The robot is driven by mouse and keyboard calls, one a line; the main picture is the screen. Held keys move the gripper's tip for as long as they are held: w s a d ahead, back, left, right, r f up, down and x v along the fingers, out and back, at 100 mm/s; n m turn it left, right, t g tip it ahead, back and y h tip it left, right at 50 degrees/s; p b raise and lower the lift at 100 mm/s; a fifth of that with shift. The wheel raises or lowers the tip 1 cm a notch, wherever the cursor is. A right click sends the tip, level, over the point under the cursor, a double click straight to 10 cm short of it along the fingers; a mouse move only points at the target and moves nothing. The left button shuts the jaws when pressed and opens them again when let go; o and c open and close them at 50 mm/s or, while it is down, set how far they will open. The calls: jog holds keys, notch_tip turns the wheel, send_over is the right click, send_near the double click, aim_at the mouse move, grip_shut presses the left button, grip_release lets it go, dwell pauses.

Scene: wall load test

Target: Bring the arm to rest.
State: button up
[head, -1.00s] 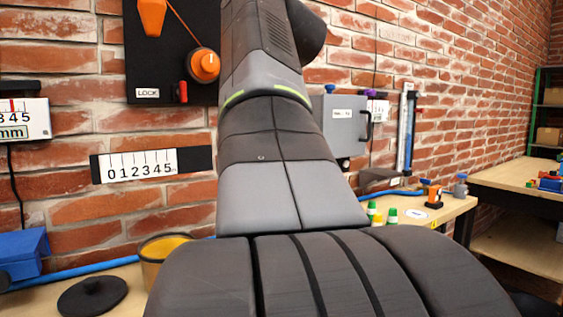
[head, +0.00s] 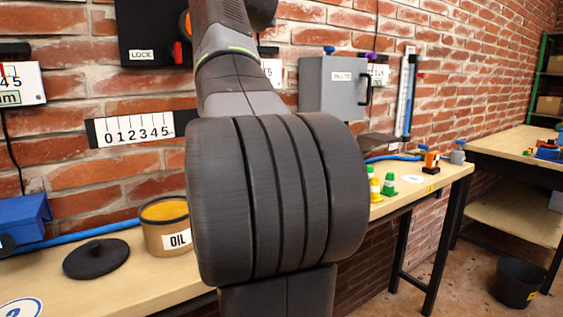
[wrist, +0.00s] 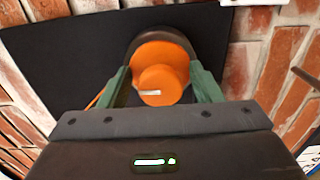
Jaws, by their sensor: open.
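My gripper (wrist: 160,88) shows in the wrist view as two green fingers, spread apart. An orange round knob (wrist: 160,65) with a pale mark shows between and beyond the fingers, on a black wall panel (wrist: 65,55). I cannot tell whether the fingers touch the knob. In the head view my arm rises in front of the brick wall, and its upper links hide part of the black panel (head: 150,40) labelled LOCK. My gripper is out of the head view.
A bench (head: 140,285) below my arm holds an open tin marked OIL (head: 168,235), a black lid (head: 96,259) and small green and yellow cones (head: 388,187). A grey box (head: 330,85) hangs on the wall. A black bin (head: 520,282) stands on the floor at right.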

jog(key=v, duration=1.4)
jog(key=x, duration=1.4)
jog(key=shift+w+a, duration=0.1)
jog(key=shift+w, duration=0.05)
jog(key=shift+s+m+p, duration=0.2)
jog(key=shift+m+p, duration=0.15)
jog(key=shift+m, duration=0.85)
jog(key=m+p, duration=0.1)
jog(key=m, duration=0.3)
jog(key=m+p, duration=0.1)
jog(key=m, duration=0.3)
jog(key=m+p, duration=0.3)
jog(key=m, duration=0.3)
jog(key=m+p, duration=0.1)
jog(key=m, duration=0.1)
jog(key=m+p, duration=0.1)
jog(key=m, duration=0.1)
jog(key=shift+s+a+f, duration=0.1)
jog(key=shift+a+f, duration=0.05)
jog(key=shift+m, duration=0.3)
